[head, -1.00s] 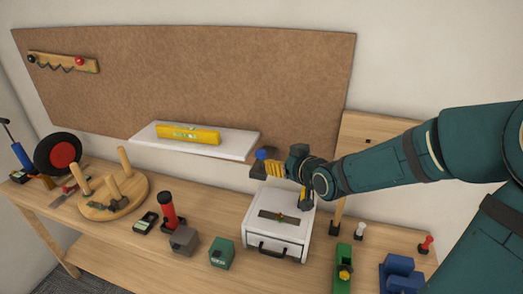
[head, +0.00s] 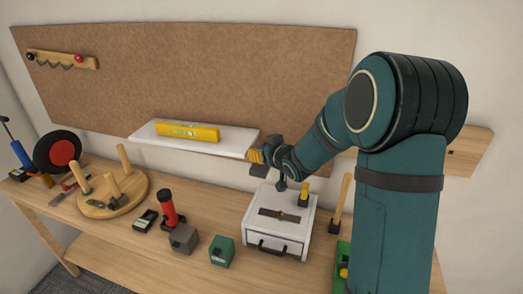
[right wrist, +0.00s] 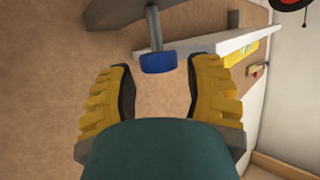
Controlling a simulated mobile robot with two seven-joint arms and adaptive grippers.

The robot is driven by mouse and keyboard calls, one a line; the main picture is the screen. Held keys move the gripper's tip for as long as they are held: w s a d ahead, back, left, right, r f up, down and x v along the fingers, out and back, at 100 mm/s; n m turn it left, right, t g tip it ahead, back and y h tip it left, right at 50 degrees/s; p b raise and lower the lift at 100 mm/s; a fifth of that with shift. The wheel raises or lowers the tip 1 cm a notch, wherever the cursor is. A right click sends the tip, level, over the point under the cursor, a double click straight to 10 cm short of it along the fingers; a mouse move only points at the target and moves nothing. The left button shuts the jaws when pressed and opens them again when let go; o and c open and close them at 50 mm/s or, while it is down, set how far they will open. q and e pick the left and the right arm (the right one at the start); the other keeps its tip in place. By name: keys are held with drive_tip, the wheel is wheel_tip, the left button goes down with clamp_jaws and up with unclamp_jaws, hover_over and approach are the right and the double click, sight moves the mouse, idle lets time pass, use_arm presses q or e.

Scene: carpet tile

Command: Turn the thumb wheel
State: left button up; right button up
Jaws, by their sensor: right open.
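A blue wheel (right wrist: 158,62) sits on the end of a grey shaft (right wrist: 154,28) that comes out of a dark grey block (right wrist: 120,12) in the right wrist view. I take it for the thumb wheel. My right gripper (right wrist: 157,88) is open, with its yellow fingers on either side of the wheel in the picture. The wheel appears at about the fingertips, and I see no contact. In the head view my right gripper (head: 256,157) is by the right end of the white shelf and hides the wheel. My left gripper is not in view.
The white shelf (head: 170,142) with a yellow level (head: 188,132) is close left of the right gripper. Below is a white drawer box (head: 255,232). My right arm hides the bench's right end.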

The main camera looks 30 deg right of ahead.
drive_tip(key=shift+x, duration=0.9)
drive_tip(key=shift+s, duration=0.1)
drive_tip(key=c, duration=0.8)
drive_tip(key=shift+d+r+n+y, duration=0.1)
drive_tip(key=shift+n+y, duration=0.2)
drive_tip(key=shift+c, duration=0.3)
drive_tip(key=shift+d+n+y+p, duration=0.15)
drive_tip(key=shift+n+y+p, duration=0.65)
drive_tip(key=shift+y, duration=0.1)
drive_tip(key=n+g+y+p, duration=0.1)
drive_tip(key=n+y+p, duration=0.1)
drive_tip(key=n+y, duration=0.1)
drive_tip(key=shift+y, duration=0.3)
drive_tip(key=n+g+y, duration=0.2)
drive_tip(key=n+y, duration=0.1)
drive_tip(key=shift+n+y, duration=0.3)
drive_tip(key=n+g+y, duration=0.3)
drive_tip(key=n, duration=0.1)
drive_tip(key=shift+g, duration=0.4)
drive_tip(key=shift+n+y, duration=0.3)
